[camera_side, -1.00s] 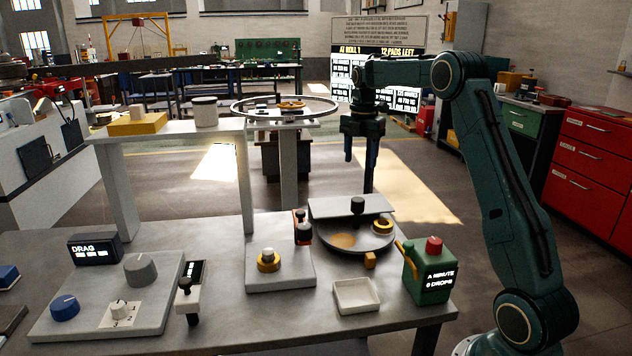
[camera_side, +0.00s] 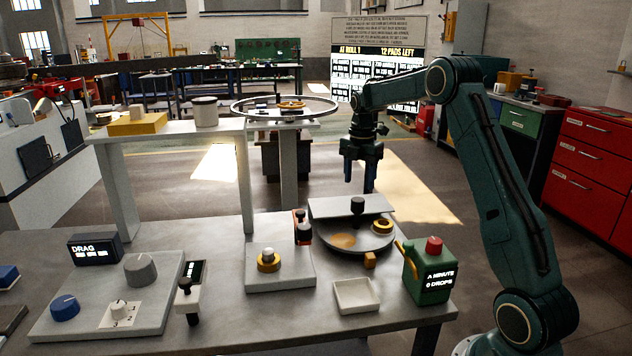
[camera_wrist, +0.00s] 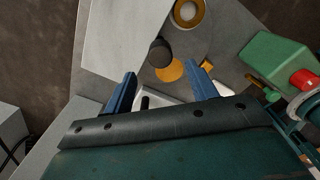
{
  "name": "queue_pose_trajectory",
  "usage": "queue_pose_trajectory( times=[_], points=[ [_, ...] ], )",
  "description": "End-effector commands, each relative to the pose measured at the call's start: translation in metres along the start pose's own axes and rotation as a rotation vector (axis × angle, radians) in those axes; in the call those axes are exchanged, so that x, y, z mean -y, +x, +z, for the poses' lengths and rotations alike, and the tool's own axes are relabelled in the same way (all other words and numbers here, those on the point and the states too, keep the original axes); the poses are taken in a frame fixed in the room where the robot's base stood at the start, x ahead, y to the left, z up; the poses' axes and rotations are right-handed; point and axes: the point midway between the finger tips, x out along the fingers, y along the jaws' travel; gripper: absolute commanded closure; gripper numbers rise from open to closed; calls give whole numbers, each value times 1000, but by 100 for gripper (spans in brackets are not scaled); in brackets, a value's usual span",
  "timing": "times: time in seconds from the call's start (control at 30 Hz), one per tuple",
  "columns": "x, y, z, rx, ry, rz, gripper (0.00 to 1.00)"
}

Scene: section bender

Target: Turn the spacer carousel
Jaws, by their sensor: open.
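The spacer carousel (camera_side: 374,243) is a round grey disc on the bench, partly under a flat grey plate (camera_side: 325,208). A black knob (camera_side: 357,204) stands up at the plate; a dark round knob also shows in the wrist view (camera_wrist: 160,51). A gold ring (camera_side: 382,226) sits at the disc's right, and a flat gold patch (camera_side: 344,240) shows on its front. My gripper (camera_side: 358,184) points down above the knob, open and empty, apart from it as far as I can see. In the wrist view its blue fingers (camera_wrist: 161,72) are spread below the knob.
A green oil can (camera_side: 430,273) with a red cap stands right of the disc. A small gold block (camera_side: 370,260) and a white tray (camera_side: 356,295) are in front. A pad with a gold-ringed knob (camera_side: 268,258) stands left. A ring rack (camera_side: 284,108) stands behind.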

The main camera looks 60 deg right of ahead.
Motion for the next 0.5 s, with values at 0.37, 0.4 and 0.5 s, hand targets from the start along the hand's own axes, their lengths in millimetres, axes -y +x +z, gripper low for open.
queue_pose_trajectory(
  times=[0.37, 0.4, 0.5],
  points=[
    [0, 56, 0, -2, 0, -3, 43],
    [0, 60, 0, -1, 0, -2, 43],
    [0, 68, 0, -1, 0, -1, 43]
  ],
)
